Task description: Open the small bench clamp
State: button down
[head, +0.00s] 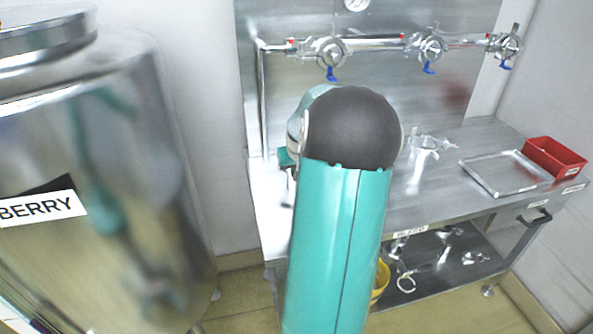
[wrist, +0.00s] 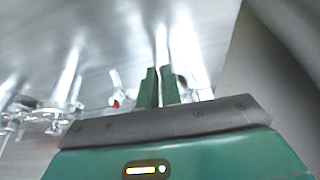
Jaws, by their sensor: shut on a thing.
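My gripper (wrist: 161,72) shows in the wrist view, its two green fingers close together with a narrow gap. They are shut on a bright metal part (wrist: 161,45) that runs up between and beyond them. The picture is blurred, and I cannot tell for sure whether this is the small bench clamp. A small metal piece with a red tip (wrist: 115,104) lies just left of the fingers. In the head view my arm covers the middle of the bench and hides my fingertips. A shiny metal fitting (head: 426,146) stands on the bench right of my arm.
The steel bench (head: 400,212) carries a shallow metal tray (head: 505,173) and a red bin (head: 554,158) at right. A pipe with blue-handled valves (head: 331,52) runs along the back panel. A large steel tank (head: 120,130) stands at left. Loose fittings lie on the lower shelf.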

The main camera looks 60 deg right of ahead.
jog(key=w+a+m+g, duration=0.2)
jog(key=w+m, duration=0.3)
jog(key=m, duration=0.5)
jog(key=w+a+m+g+y, duration=0.1)
jog(key=w+a+m+g, duration=0.2)
jog(key=m, duration=0.7)
jog(key=shift+w+a+g, duration=0.15)
jog(key=shift+w+g, duration=0.65)
jog(key=shift+w, duration=0.25)
jog(key=c, duration=1.6)
grip_release()
jog(key=v, duration=1.3)
jog(key=shift+w+r, duration=0.2)
jog(key=shift+r, duration=0.15)
